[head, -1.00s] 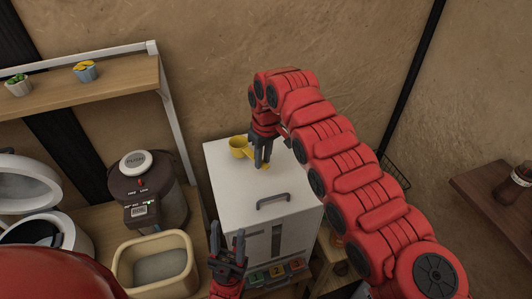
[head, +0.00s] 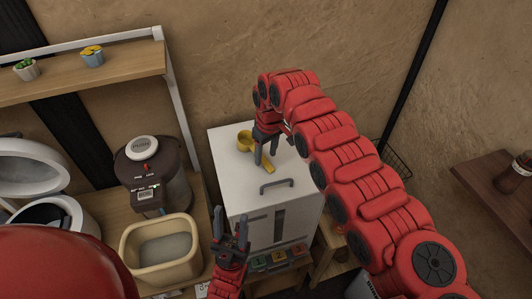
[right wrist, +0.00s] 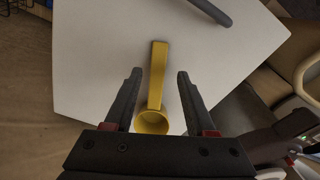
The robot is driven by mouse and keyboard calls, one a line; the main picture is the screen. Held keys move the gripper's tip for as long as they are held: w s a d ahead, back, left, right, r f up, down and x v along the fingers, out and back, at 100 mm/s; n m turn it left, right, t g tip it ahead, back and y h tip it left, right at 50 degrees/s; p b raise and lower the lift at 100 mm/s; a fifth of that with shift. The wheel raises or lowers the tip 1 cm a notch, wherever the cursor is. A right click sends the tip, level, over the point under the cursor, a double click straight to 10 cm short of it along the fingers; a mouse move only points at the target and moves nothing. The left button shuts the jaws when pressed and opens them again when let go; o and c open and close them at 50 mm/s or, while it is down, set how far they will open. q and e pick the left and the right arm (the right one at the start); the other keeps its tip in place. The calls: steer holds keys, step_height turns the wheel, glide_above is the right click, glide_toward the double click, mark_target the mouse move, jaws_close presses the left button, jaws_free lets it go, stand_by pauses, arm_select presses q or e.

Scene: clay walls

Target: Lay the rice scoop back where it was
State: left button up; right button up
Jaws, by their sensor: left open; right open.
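The yellow rice scoop (head: 247,140) lies on the white top of the dispenser cabinet (head: 222,158). In the right wrist view the scoop (right wrist: 157,78) has its handle pointing away and its cup near the gripper's palm. My right gripper (head: 266,160) is open above the scoop. In the right wrist view its two fingers (right wrist: 159,78) stand on either side of the scoop, apart from it. My left gripper (head: 231,232) is open and empty, in front of the cabinet's left front side.
A dark handle (head: 277,187) rises from the cabinet top near its front. A tan tub (head: 128,262) and a brown hot-water pot (head: 170,182) stand to the left, beside an open white rice cooker (head: 28,172). A shelf (head: 120,72) with small cups is above.

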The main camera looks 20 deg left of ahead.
steer(key=shift+r, duration=0.15)
step_height(320, 180, up, 4)
steer(key=b, duration=0.3)
steer(key=shift+s+d+r, duration=0.1)
steer(key=shift+d, duration=0.05)
step_height(320, 180, up, 8)
steer(key=b, duration=0.1)
steer(key=shift+s+d, duration=0.25)
steer(key=shift+d, duration=0.15)
steer(key=shift+f, duration=0.2)
